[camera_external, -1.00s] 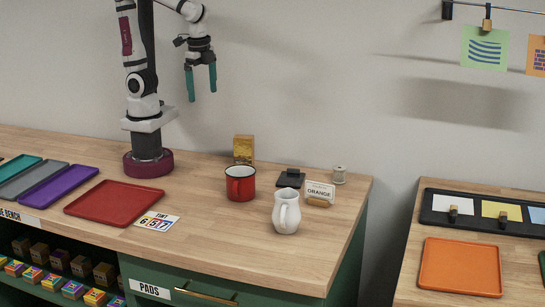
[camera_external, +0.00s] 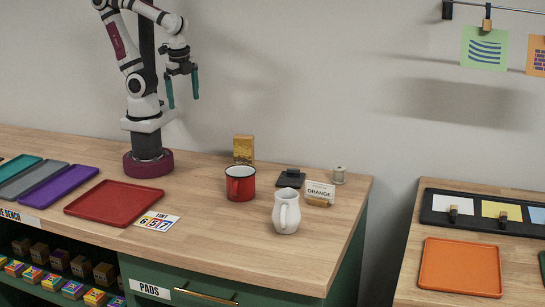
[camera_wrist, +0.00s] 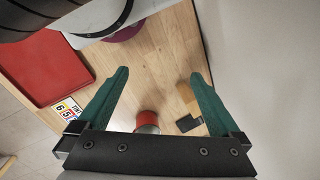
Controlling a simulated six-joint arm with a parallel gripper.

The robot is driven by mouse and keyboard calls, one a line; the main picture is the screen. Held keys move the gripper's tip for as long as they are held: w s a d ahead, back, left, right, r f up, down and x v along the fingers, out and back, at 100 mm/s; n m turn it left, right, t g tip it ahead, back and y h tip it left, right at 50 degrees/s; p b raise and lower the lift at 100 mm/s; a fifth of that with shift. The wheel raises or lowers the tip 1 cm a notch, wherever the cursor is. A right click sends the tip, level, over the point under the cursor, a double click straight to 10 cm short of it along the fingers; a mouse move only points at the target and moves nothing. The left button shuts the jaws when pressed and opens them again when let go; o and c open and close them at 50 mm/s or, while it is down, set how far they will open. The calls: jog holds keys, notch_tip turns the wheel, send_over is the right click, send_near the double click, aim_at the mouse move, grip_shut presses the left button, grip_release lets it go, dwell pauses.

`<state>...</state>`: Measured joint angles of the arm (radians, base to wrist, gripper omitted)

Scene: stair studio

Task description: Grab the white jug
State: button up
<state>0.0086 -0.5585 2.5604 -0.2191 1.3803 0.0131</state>
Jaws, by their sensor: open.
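The white jug (camera_external: 286,213) stands upright on the wooden bench near its front right part, its handle facing the camera. It does not show in the wrist view. My gripper (camera_external: 183,101) is open and empty, with two green fingers, high above the bench, to the left of the jug and well above it. In the wrist view my gripper (camera_wrist: 160,82) has its fingers wide apart over bare wood, with nothing between them but the bench far below.
A red mug (camera_external: 240,184) stands left of the jug; it also shows in the wrist view (camera_wrist: 147,120). A red tray (camera_external: 114,202) lies left.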

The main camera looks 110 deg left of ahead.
dwell(0.3)
jog(key=c, duration=0.9)
jog(key=shift+o, duration=0.2)
jog(key=w+d+f+n+t+h, duration=0.2)
jog(key=w+d+n+t+h, duration=0.5)
jog(key=w+d, duration=2.1)
jog(key=n+t+y, duration=0.3)
jog(key=n+y, duration=0.1)
jog(key=n, duration=0.1)
send_near(283, 212)
jog(key=w+f, duration=0.1)
jog(key=f, duration=0.1)
jog(key=w+d+f, duration=0.1)
jog(key=shift+w+f, duration=0.3)
jog(key=shift+f, duration=0.05)
jog(key=shift+a+x, duration=0.15)
jog(key=shift+x, duration=1.35)
jog(key=shift+a+x, duration=0.15)
jog(key=shift+x, duration=1.4)
jog(key=shift+c, duration=0.3)
